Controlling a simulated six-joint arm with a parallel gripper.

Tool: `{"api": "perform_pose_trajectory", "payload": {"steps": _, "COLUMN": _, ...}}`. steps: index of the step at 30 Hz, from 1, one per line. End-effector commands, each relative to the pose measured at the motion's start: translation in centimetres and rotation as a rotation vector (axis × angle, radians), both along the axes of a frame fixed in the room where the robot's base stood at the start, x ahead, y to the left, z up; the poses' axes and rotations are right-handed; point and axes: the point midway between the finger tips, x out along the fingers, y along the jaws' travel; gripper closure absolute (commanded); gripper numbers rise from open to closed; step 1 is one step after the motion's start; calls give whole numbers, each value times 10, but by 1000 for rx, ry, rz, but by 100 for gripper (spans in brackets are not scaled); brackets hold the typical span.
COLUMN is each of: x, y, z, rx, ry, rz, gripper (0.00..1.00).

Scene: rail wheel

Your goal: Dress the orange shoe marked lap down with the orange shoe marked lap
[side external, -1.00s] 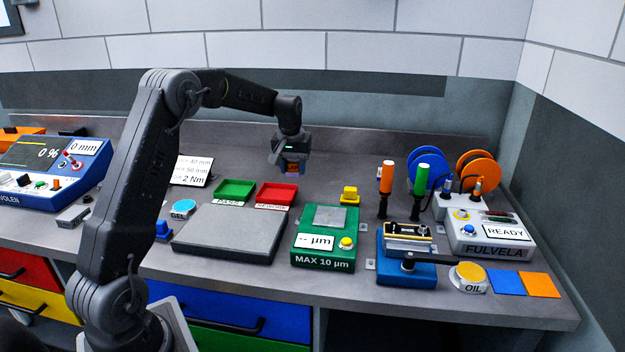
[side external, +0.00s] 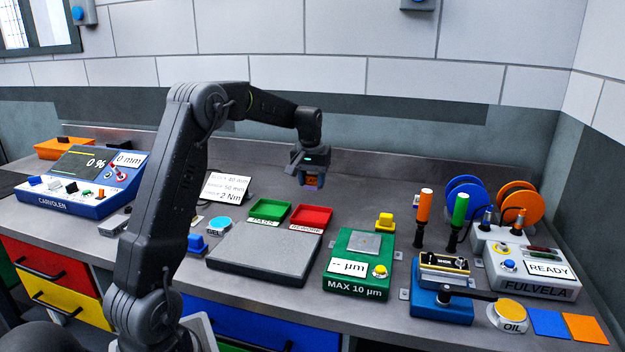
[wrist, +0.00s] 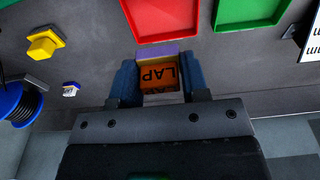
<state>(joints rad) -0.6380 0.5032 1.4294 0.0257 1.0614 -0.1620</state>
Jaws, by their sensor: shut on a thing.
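The orange shoe marked LAP (wrist: 158,76) is held between the blue fingers of my gripper (wrist: 158,82) in the wrist view. Its label shows upside down there, and a purple layer lies along its far edge. No second shoe marked lap can be made out.
A red tray (side external: 311,217) and a green tray (side external: 269,211) stand behind a grey plate (side external: 264,252). The green gauge block (side external: 346,286), yellow button (side external: 385,220), blue fixture (side external: 441,300) and Fulvela unit (side external: 528,270) stand to the right. Blue and orange pads lie front right.

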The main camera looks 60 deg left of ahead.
Motion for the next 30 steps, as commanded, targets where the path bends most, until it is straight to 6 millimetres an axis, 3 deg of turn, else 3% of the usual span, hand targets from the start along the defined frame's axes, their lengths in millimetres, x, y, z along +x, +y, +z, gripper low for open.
{"api": "perform_pose_trajectory", "payload": {"steps": 5, "x": -19, "y": -18, "z": 7, "rx": 2, "ry": -1, "rz": -1, "gripper": 77}}
{"api": "perform_pose_trajectory", "payload": {"steps": 18, "x": -116, "y": -99, "z": 5, "rx": 2, "ry": -2, "rz": 0, "gripper": 77}}
{"api": "perform_pose_trajectory", "payload": {"steps": 24, "x": -134, "y": -114, "z": 0, "rx": 1, "ry": -1, "rz": -1, "gripper": 77}}
{"api": "perform_pose_trajectory", "payload": {"steps": 30, "x": -135, "y": -115, "z": -9, "rx": -1, "ry": 1, "rz": -1, "gripper": 77}}
